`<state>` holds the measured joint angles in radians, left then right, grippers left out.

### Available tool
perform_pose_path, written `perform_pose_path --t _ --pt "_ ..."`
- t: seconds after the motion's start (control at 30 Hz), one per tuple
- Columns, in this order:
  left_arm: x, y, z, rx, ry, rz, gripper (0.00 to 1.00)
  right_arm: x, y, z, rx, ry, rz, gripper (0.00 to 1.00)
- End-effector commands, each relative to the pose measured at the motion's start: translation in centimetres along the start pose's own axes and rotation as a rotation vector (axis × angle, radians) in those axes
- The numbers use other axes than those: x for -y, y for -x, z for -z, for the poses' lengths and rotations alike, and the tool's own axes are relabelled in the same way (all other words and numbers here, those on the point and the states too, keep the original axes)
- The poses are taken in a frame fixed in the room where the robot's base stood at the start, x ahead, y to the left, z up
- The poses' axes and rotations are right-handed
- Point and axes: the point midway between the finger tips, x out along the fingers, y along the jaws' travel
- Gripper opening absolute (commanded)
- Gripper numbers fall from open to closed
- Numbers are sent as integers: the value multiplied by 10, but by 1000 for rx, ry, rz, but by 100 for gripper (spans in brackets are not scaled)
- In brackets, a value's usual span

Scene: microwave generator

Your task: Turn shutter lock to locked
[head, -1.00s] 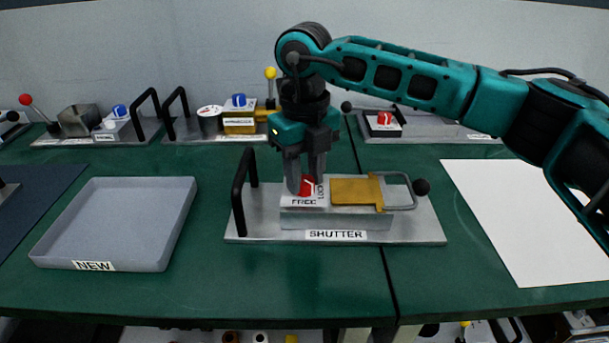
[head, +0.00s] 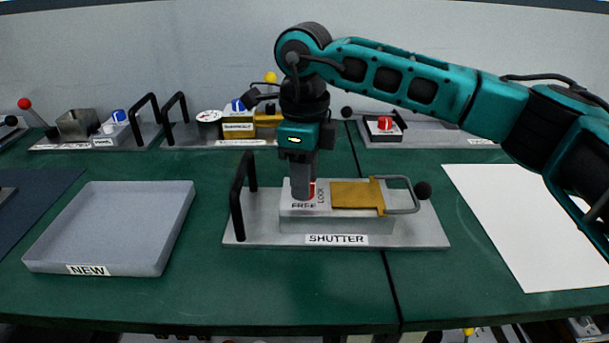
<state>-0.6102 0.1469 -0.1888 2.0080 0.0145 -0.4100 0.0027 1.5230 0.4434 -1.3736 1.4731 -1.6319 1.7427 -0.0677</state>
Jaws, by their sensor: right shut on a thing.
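The shutter unit (head: 336,226) stands on the bench at the middle, with a "SHUTTER" label (head: 336,239) on its front. A small red lock knob (head: 312,190) sits on its top left, beside the words FREE and LOCK. My right gripper (head: 302,190) points straight down and is shut on the knob, hiding most of it, so its pointing direction cannot be read. My left gripper is not in view.
A black upright handle (head: 238,198) rises from the shutter base just left of the gripper. A grey tray labelled NEW (head: 110,225) lies to the left, and a white sheet (head: 530,220) to the right. Other fixtures (head: 240,122) line the back.

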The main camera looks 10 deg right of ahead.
Motion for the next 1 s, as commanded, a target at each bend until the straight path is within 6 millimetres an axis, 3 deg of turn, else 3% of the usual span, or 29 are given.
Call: perform_pose_path --t 0.57,0.6,0.83,1.0 --pt "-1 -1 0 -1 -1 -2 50 0 1 0 2 34 1 5" --pt "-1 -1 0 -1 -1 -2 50 0 1 0 2 34 1 37" --pt "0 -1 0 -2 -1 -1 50 0 1 0 1 33 1 59" --pt "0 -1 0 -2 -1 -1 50 0 0 0 1 33 0 61"
